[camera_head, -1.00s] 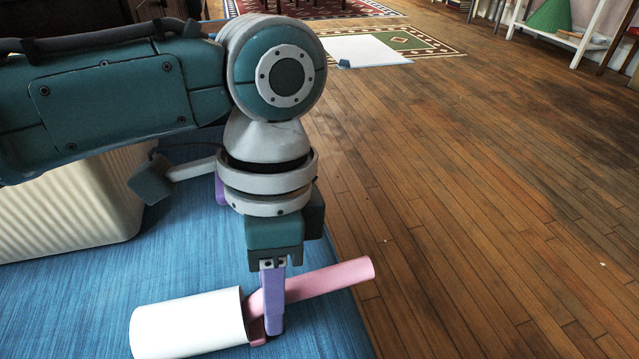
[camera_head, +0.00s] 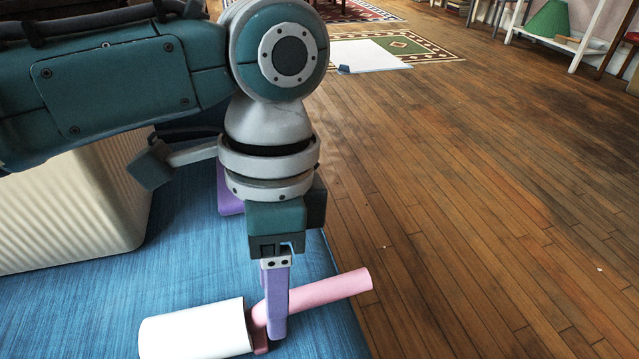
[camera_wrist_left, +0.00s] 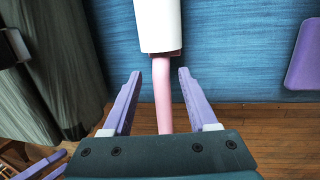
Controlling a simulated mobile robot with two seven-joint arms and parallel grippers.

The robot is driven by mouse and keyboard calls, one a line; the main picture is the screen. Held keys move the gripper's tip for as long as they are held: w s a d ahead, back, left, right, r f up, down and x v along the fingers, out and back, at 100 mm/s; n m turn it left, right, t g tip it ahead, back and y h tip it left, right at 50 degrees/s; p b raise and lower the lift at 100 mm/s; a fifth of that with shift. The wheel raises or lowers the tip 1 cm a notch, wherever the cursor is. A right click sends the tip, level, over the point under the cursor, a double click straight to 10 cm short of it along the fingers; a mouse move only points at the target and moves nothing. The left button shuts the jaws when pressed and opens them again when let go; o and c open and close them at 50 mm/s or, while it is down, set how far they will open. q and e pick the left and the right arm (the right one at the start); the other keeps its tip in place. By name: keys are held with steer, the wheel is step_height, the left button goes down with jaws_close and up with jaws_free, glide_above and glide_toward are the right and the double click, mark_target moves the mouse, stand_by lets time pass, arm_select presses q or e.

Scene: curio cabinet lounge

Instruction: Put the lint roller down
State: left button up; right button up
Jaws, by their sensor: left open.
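The lint roller has a white cylinder (camera_head: 195,328) and a pink handle (camera_head: 330,288). It lies on the blue cloth surface (camera_head: 190,235), with the handle reaching out past the right edge over the floor. My left gripper (camera_head: 277,335) points down at the handle, near the white cylinder. In the left wrist view its two purple fingers (camera_wrist_left: 156,88) stand apart on either side of the pink handle (camera_wrist_left: 162,95), with a gap on both sides. The white cylinder (camera_wrist_left: 158,25) is beyond the fingertips there.
A cream ribbed bin (camera_head: 75,210) stands on the blue surface at the left, behind my arm. A purple item (camera_head: 230,200) is partly hidden behind my wrist, and shows in the left wrist view (camera_wrist_left: 304,55). Wooden floor (camera_head: 450,220) is open at the right.

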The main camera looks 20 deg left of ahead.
arm_select(q)
steer(key=p+v, duration=0.4)
steer(key=v, duration=0.5)
steer(key=shift+r, duration=0.15)
